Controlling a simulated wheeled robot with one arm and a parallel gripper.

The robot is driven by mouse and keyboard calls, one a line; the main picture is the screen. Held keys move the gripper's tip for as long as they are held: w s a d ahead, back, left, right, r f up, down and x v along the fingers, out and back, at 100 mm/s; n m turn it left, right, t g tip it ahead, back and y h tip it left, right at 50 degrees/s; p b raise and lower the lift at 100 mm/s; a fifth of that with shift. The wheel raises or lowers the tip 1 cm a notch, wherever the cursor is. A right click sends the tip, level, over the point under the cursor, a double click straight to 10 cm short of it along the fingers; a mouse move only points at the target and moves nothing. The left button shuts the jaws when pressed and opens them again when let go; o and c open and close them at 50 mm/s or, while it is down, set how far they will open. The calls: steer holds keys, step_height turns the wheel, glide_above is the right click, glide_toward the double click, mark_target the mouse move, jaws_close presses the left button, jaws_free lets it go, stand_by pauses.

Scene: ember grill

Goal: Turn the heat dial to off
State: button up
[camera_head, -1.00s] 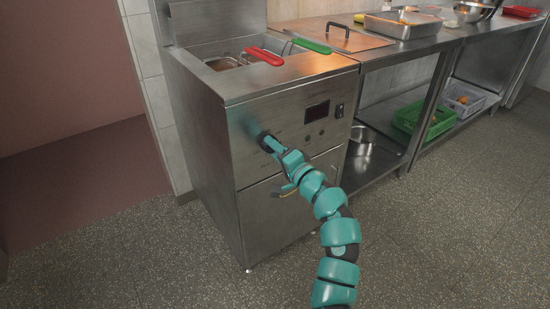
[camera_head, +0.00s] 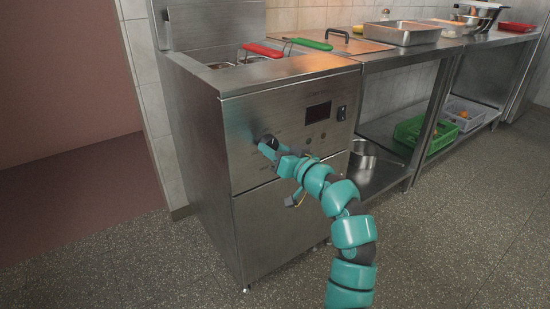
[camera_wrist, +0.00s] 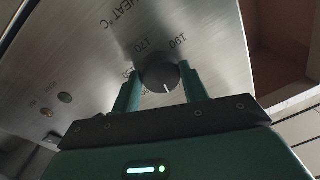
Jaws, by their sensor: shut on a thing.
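The heat dial (camera_wrist: 161,74) is a round black knob with a pale pointer line on the steel front panel of the fryer (camera_head: 290,100). In the wrist view the numbers 170 and 190 show around it beside the word HEAT°C, and part of the scale is hidden. My gripper (camera_wrist: 160,88) has one teal finger on each side of the dial and is shut on it. In the head view my gripper (camera_head: 268,146) is at the panel's left part and covers much of the dial (camera_head: 266,140). Which mark the pointer meets is unclear.
A dark display (camera_head: 318,113) and a black switch (camera_head: 341,113) are right of the dial. Red (camera_head: 262,50) and green (camera_head: 310,43) basket handles lie on top. A steel counter with trays and crates stands at right. Floor in front is clear.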

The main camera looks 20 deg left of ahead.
steer(key=shift+n+b, duration=0.55)
steer(key=shift+n, duration=0.25)
steer(key=o, duration=1)
steer(key=shift+d, duration=0.1)
steer(key=p+v, duration=0.5)
steer(key=v, duration=1.2)
steer(key=shift+d+r, duration=0.15)
